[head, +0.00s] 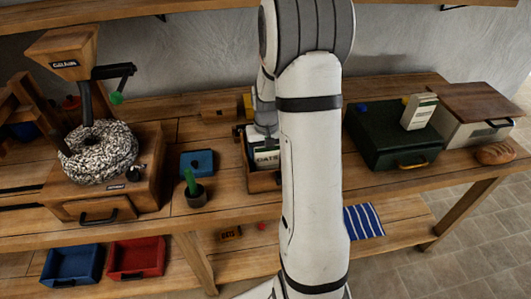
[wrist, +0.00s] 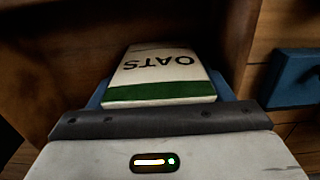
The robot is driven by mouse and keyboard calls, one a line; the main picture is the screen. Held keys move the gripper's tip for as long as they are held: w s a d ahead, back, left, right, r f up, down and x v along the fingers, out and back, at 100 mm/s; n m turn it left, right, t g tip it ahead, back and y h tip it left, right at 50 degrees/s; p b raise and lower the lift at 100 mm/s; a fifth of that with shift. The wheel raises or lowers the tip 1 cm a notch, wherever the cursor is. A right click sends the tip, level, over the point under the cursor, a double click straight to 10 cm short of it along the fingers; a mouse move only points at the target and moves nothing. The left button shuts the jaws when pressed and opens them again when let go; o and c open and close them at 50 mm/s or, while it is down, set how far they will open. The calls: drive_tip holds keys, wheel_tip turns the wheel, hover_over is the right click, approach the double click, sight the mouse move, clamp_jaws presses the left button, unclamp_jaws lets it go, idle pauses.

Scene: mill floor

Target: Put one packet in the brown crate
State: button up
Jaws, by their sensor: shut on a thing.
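A white and green packet marked OATS (head: 267,158) is inside the brown crate (head: 264,183), near its back. My gripper (head: 265,136) reaches down into the crate from above and is shut on this packet. In the wrist view the packet (wrist: 160,75) lies between the fingers, with the brown crate wall (wrist: 240,35) close on its right. Whether the packet touches the crate floor is hidden. A second white and green packet (head: 419,111) stands tilted on the dark green box (head: 385,137) at the right.
A grain mill (head: 97,155) is at the far left. Bread (head: 494,153) lies at the right end. Blue and red bins (head: 137,258) sit on the lower shelf.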

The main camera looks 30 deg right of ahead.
drive_tip(key=o, duration=1)
wheel_tip(320, 180, up, 12)
drive_tip(key=shift+f, duration=0.1)
drive_tip(key=s+a+r+n+t, duration=0.1)
drive_tip(key=s+a, duration=0.3)
drive_tip(key=s, duration=0.2)
drive_tip(key=s+a+r+n+t, duration=0.1)
drive_tip(key=s+a+r, duration=0.1)
drive_tip(key=s+a, duration=0.2)
drive_tip(key=s+a+r+n+t, duration=0.1)
drive_tip(key=s+a+r, duration=0.1)
drive_tip(key=s+a, duration=0.3)
drive_tip(key=shift+s, duration=2.15)
drive_tip(key=shift+r, duration=0.1)
